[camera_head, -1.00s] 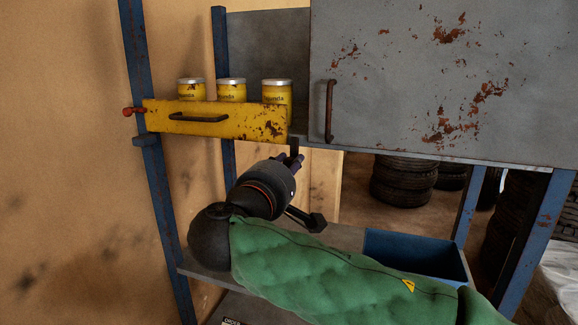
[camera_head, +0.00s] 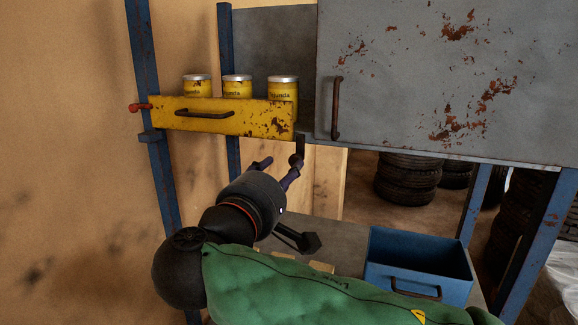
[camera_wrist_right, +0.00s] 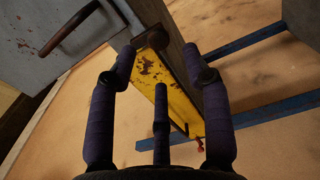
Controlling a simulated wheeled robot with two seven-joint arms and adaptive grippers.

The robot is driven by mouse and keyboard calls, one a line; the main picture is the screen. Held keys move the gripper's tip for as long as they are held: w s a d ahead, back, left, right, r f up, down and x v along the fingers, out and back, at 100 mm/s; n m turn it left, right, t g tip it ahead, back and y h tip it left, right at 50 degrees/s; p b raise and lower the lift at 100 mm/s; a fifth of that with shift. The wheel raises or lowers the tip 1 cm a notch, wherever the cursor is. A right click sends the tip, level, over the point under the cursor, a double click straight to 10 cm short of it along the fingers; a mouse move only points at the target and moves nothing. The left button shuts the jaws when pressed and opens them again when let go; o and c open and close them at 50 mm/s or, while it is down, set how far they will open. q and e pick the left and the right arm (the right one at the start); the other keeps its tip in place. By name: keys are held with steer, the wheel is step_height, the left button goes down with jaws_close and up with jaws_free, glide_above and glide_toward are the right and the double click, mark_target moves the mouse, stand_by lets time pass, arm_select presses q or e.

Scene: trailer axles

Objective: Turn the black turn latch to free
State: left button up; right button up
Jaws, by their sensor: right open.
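The black turn latch (camera_head: 300,146) hangs below the cabinet's lower edge, between the yellow drawer (camera_head: 222,118) and the grey door (camera_head: 430,80). It looks roughly upright. In the wrist view a dark piece (camera_wrist_right: 151,38) that looks like the latch shows beyond the fingers, by the drawer. My right gripper (camera_head: 278,168) is open and empty, just below the latch. One fingertip overlaps the latch's lower end in the head view; I cannot tell whether they touch. My left gripper is not in view.
Three yellow cans (camera_head: 237,87) stand behind the drawer front. A rusty handle (camera_head: 336,108) is on the door. A blue bin (camera_head: 420,270) and light wooden pieces (camera_head: 321,267) lie on the lower shelf. Blue posts (camera_head: 153,110) frame the rack; tyres (camera_head: 408,178) stand behind.

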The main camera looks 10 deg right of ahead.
steer(key=shift+v, duration=3)
